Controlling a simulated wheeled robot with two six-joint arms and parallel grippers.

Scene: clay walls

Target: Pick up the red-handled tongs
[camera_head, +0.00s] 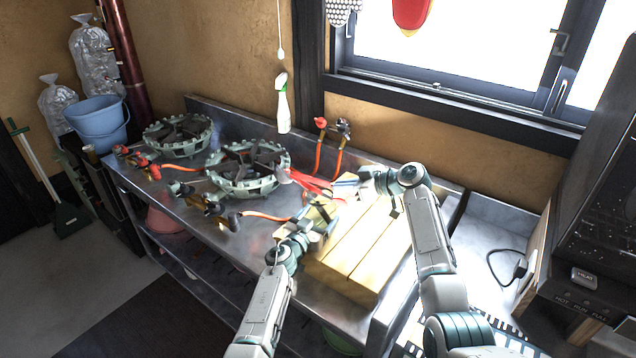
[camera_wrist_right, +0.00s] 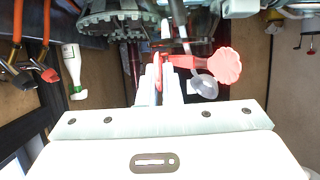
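The red-handled tongs (camera_head: 318,184) are raised above the back of the wooden boards, reaching left toward the nearer burner. My right gripper (camera_head: 345,184) is at their right end. In the right wrist view, the white fingers of my right gripper (camera_wrist_right: 160,84) are closed with a red part of the tongs between them. A red scalloped end (camera_wrist_right: 226,66) of the tongs shows beyond the fingers. My left gripper (camera_head: 318,218) is over the left part of the boards, apart from the tongs. Its finger opening is too unclear to judge.
Wooden boards (camera_head: 347,262) lie on the steel counter (camera_head: 258,232). Two ring burners (camera_head: 248,166) (camera_head: 178,135) with orange hoses stand left. A spray bottle (camera_head: 283,108) is by the back wall, near gas taps (camera_head: 333,126). A blue bucket (camera_head: 98,122) is far left.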

